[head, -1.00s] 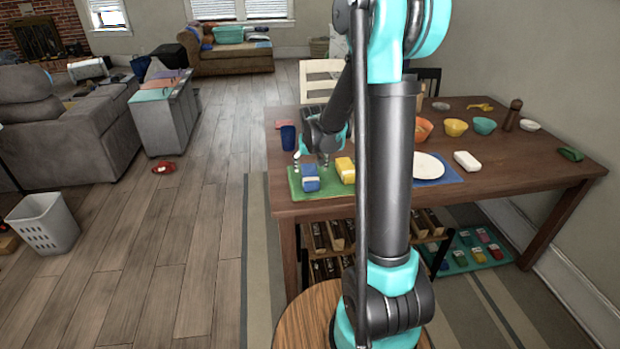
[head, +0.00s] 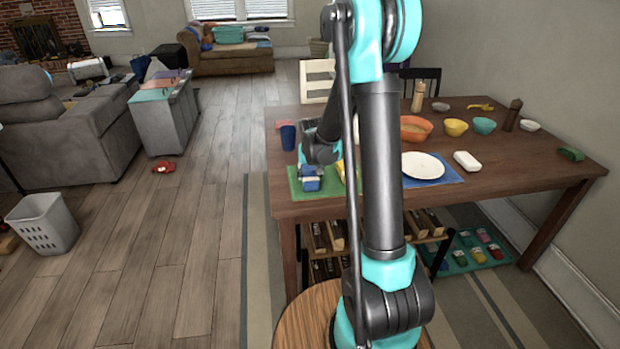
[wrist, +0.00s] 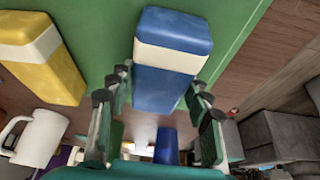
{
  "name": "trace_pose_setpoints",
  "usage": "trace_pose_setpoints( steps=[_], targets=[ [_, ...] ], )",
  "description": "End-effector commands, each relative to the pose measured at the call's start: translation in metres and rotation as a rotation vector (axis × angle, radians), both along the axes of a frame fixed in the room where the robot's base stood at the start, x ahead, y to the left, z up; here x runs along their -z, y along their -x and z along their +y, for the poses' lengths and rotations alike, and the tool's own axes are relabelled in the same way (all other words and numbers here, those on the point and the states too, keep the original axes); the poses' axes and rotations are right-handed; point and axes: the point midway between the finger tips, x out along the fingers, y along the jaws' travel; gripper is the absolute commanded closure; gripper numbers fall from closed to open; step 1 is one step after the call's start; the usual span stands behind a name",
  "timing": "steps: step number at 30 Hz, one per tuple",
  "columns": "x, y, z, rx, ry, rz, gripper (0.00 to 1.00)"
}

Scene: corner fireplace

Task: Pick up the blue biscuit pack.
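The blue biscuit pack (head: 311,184), with a pale band, lies on the green mat (head: 293,187) at the table's near left corner. In the wrist view the pack (wrist: 172,75) fills the upper middle. My gripper (wrist: 158,85) is open, with one finger at each side of the pack's lower end in that view. Gaps show beside the pack, and I cannot tell whether either finger touches it. In the head view my gripper (head: 311,168) is right over the pack and hides part of it.
A yellow pack (wrist: 45,62) lies beside the blue one on the mat. A white mug (wrist: 38,138) and a dark blue cup (head: 288,138) stand close by. A white plate (head: 423,165) and several bowls are farther right. Bare floor lies left of the table.

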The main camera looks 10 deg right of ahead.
Motion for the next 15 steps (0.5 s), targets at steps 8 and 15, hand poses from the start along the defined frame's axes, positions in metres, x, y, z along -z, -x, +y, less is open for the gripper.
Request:
trace_pose_setpoints(
  steps=[8, 15],
  targets=[
    [-0.0002, 0.0001, -0.0001, 0.0, 0.0, 0.0, 0.84],
    [-0.0016, 0.0, 0.0, 0.0, 0.0, 0.0, 0.84]
  ],
)
